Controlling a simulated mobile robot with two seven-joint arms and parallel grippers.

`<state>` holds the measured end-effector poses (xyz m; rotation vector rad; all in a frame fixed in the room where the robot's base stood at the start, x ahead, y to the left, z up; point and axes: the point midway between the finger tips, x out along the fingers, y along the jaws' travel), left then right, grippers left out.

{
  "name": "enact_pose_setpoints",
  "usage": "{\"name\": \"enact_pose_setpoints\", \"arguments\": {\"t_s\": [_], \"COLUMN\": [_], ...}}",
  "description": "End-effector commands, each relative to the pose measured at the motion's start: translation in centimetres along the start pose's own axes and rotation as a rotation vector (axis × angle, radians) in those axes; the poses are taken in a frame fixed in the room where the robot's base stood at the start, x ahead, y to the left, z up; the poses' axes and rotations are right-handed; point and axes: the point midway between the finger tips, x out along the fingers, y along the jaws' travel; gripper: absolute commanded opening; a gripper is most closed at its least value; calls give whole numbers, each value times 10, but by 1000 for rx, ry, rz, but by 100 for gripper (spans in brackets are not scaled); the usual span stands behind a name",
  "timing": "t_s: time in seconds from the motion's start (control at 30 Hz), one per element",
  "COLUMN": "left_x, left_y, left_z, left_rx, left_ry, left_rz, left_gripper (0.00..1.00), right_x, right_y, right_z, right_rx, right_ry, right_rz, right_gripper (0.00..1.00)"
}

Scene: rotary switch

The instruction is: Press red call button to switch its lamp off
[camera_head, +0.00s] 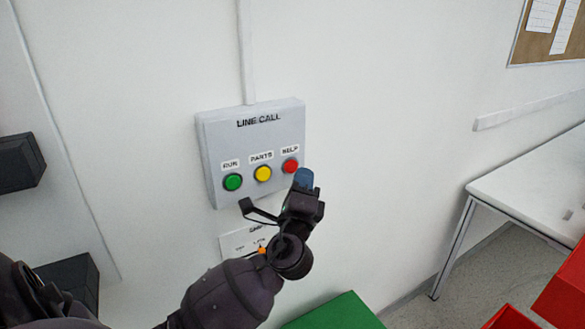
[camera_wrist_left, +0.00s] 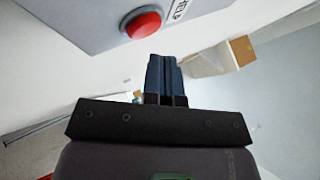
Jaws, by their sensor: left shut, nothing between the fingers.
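The red call button (camera_head: 290,166) is the right one of three on a grey wall box (camera_head: 255,130) marked LINE CALL, under a HELP label. A yellow button (camera_head: 263,173) marked PARTS and a green button (camera_head: 232,182) marked RUN are to its left. My left gripper (camera_head: 303,180) is shut and empty, its blue fingertips just below and right of the red button in the head view. In the left wrist view the red button (camera_wrist_left: 141,24) is beyond and up-left of the fingertips (camera_wrist_left: 164,75). I cannot tell whether they touch. My right gripper is out of view.
A small label plate (camera_head: 238,242) is on the wall below the box, partly hidden by my left arm. A green surface (camera_head: 335,312) lies below. A white table (camera_head: 530,180) and red bins (camera_head: 565,285) are at the right. Dark boxes (camera_head: 18,162) are at the left.

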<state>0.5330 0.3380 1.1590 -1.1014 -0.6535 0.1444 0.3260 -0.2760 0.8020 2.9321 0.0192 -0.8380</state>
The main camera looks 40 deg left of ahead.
Motion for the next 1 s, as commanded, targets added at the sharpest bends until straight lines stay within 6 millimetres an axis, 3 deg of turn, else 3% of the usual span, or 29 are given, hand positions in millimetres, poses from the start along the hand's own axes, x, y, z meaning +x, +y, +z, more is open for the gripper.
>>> {"name": "enact_pose_setpoints", "arguments": {"t_s": [0.6,1.0], "left_x": [-33,-35], "left_y": [-24,-26], "left_z": [-24,-25], "left_rx": [-1,0], "left_ry": [0,-1], "left_rz": [1,0], "left_gripper": [0,0], "right_x": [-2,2], "right_y": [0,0], "right_z": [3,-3], "right_rx": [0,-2], "right_ry": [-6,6], "right_rz": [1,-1], "right_gripper": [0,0]}}
